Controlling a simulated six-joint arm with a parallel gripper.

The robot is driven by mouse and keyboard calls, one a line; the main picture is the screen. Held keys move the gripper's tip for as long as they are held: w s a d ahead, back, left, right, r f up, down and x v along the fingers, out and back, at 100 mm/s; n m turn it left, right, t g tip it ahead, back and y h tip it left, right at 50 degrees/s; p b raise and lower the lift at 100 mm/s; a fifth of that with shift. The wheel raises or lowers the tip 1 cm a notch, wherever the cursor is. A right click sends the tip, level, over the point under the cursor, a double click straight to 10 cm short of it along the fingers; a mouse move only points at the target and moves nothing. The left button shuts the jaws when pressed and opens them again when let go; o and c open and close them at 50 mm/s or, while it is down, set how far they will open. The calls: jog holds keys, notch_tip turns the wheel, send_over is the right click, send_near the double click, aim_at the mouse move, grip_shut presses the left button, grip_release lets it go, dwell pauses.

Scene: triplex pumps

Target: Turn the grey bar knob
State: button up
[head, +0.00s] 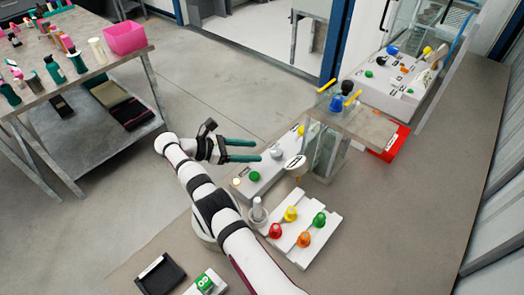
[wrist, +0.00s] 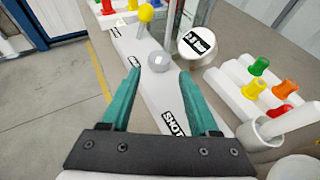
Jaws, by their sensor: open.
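The grey knob (head: 276,152) stands on top of a long white control panel (head: 262,180) in the head view. In the wrist view the grey knob (wrist: 160,61) appears just beyond and between the fingertips, with a small pale patch on it. My gripper (head: 258,150) has two teal fingers pointing right toward the knob. In the wrist view my gripper (wrist: 159,71) is open with nothing between the fingers. I cannot tell the exact gap between the fingertips and the knob.
A round white labelled piece (wrist: 197,42) stands close right of the knob. A yellow ball (wrist: 146,13) is beyond it. A white rack (head: 331,240) with coloured cones and a grey cup (head: 258,213) are nearby. A clear tank (head: 326,150) stands behind the panel.

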jog(key=shift+o, duration=0.3)
jog(key=shift+a, duration=0.1)
jog(key=shift+o, duration=1.1)
jog(key=d+r+m+y, duration=0.1)
jog(key=w+d, duration=0.1)
jog(key=shift+w+d+r+m+g+y, duration=0.15)
jog(key=shift+d+r+m+g+y, duration=0.15)
jog(key=shift+r+m+g+y, duration=0.1)
jog(key=d+r+m+y, duration=0.2)
jog(key=d+m+y, duration=0.1)
jog(key=shift+g, duration=0.3)
jog(key=s+d+r+m+y, duration=0.2)
jog(key=s+r+m+y, duration=0.15)
jog(key=m+y, duration=0.35)
jog(key=m+t+y, duration=0.1)
jog(key=m+t, duration=0.2)
jog(key=m, duration=0.6)
send_near(277, 152)
jog(key=x, duration=0.8)
jog(key=shift+f, duration=0.2)
